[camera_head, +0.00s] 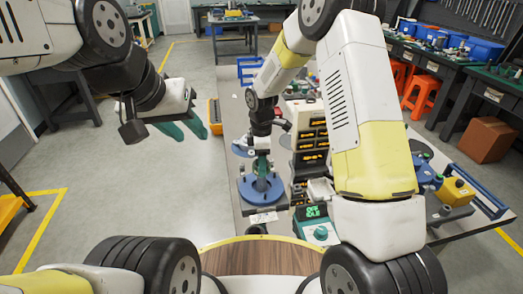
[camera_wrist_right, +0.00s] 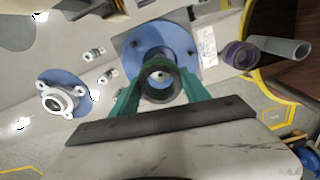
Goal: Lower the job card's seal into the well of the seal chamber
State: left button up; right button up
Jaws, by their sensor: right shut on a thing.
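In the head view my right gripper (camera_head: 262,163) points down over the blue chamber (camera_head: 272,190), and the seal is not clear there. My left gripper (camera_head: 192,133) has its green fingers apart and empty, left of the table over the floor.
A purple ring (camera_wrist_right: 238,55) and grey cylinder (camera_wrist_right: 282,47) are on one side; a blue flange with a white hub (camera_wrist_right: 62,98) and small metal fittings (camera_wrist_right: 95,53) are on the other.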

jog(key=shift+f, duration=1.4)
jog(key=o, duration=1.7)
jog(key=shift+r, duration=2.5)
